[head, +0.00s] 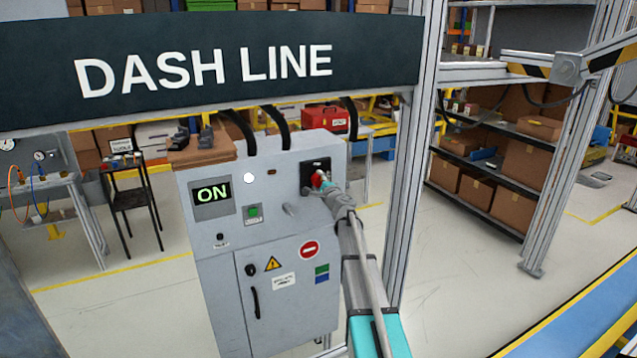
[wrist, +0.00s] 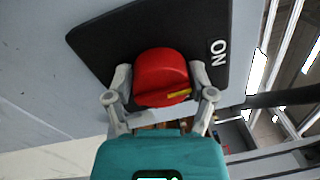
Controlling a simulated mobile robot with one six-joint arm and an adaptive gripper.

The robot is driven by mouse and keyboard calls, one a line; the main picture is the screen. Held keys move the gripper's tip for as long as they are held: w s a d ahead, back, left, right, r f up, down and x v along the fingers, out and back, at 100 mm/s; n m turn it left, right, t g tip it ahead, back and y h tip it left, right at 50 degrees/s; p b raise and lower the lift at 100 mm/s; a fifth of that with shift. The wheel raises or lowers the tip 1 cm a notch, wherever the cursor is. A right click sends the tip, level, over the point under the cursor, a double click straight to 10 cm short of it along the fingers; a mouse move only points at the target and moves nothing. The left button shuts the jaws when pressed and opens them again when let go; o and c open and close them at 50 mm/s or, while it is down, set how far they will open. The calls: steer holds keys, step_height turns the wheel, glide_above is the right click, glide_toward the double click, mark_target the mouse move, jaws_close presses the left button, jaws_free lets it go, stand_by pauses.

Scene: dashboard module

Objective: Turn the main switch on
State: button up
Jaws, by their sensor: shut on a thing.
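The main switch is a red round knob (head: 316,179) on a black plate (head: 307,170) at the upper right of the grey cabinet (head: 263,225). In the wrist view the red knob (wrist: 160,72) sits between both fingers of my gripper (wrist: 161,80), which is shut on it. A yellow mark shows on the knob's lower right edge. The white "ON" label (wrist: 218,52) is on the right side of the plate. In the head view my gripper (head: 321,181) partly covers the knob.
A metal post (head: 413,180) stands right of my arm. The "DASH LINE" sign (head: 205,62) spans above.

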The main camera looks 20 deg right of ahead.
stand_by(0.4)
steer(key=o, duration=1.1)
steer(key=shift+m, duration=0.5)
